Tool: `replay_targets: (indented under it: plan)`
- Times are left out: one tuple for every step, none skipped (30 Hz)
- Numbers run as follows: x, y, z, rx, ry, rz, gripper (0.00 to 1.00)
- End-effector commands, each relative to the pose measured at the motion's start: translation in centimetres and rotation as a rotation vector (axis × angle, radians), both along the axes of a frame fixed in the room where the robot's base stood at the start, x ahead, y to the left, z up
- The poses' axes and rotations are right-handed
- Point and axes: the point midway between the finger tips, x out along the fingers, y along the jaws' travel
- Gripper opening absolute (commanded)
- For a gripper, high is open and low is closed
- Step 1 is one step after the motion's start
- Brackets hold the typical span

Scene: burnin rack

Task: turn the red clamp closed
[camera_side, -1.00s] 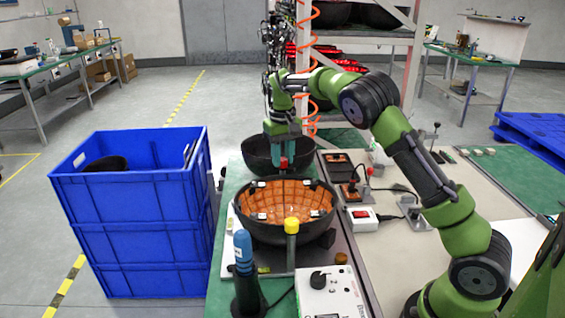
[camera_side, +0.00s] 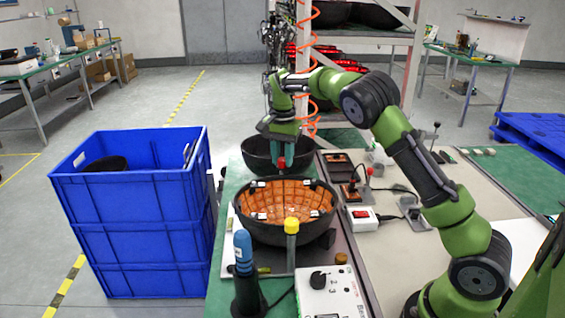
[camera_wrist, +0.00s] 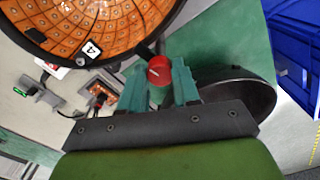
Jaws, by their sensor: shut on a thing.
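The red clamp (camera_wrist: 159,71) shows as a round red knob with a light line on its face in the wrist view. My gripper (camera_wrist: 159,86) has its two teal fingers on either side of the knob and is shut on it. In the side view the red clamp (camera_side: 281,162) is a small red spot just below the fingertips of my gripper (camera_side: 280,150), at the back rim of the orange-lined bowl (camera_side: 330,218). The orange-lined bowl also fills the top left of the wrist view (camera_wrist: 95,28). A yellow-capped clamp (camera_side: 291,226) stands at the bowl's front.
A black bowl (camera_side: 258,150) sits behind my gripper. Blue stacked crates (camera_side: 130,230) stand at the left. A blue-handled tool (camera_side: 243,250) and a white control box (camera_side: 330,300) are at the front. A white switch box (camera_side: 362,226) and cables lie to the right.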

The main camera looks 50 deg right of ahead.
Motion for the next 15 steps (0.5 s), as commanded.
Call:
replay_targets:
  plan:
    - [0.00, 0.01, 0.08, 0.000, -0.001, -0.029, 0.01]
    - [0.00, 0.01, 0.08, 0.000, 0.000, -0.046, 0.01]
    - [0.00, 0.01, 0.08, 0.000, 0.000, -0.065, 0.01]
    - [0.00, 0.01, 0.09, 0.000, 0.000, -0.078, 0.01]
    - [0.01, 0.01, 0.09, 0.000, -0.001, -0.090, 0.01]
    - [0.01, 0.01, 0.09, 0.000, 0.000, -0.106, 0.01]
    - [0.01, 0.01, 0.09, 0.000, 0.000, -0.115, 0.01]
    - [0.01, 0.01, 0.09, 0.000, -0.001, -0.124, 0.01]
    - [0.01, 0.01, 0.09, 0.000, -0.001, -0.134, 0.01]
    - [0.01, 0.03, 0.09, 0.000, -0.001, -0.140, 0.01]
    - [0.01, 0.03, 0.09, 0.000, -0.001, -0.145, 0.01]
    - [0.01, 0.03, 0.09, 0.000, -0.001, -0.152, 0.01]
    - [0.01, 0.03, 0.09, 0.000, -0.001, -0.156, 0.01]
    - [0.01, 0.03, 0.09, 0.000, -0.001, -0.159, 0.01]
    - [0.01, 0.03, 0.09, 0.000, -0.001, -0.162, 0.01]
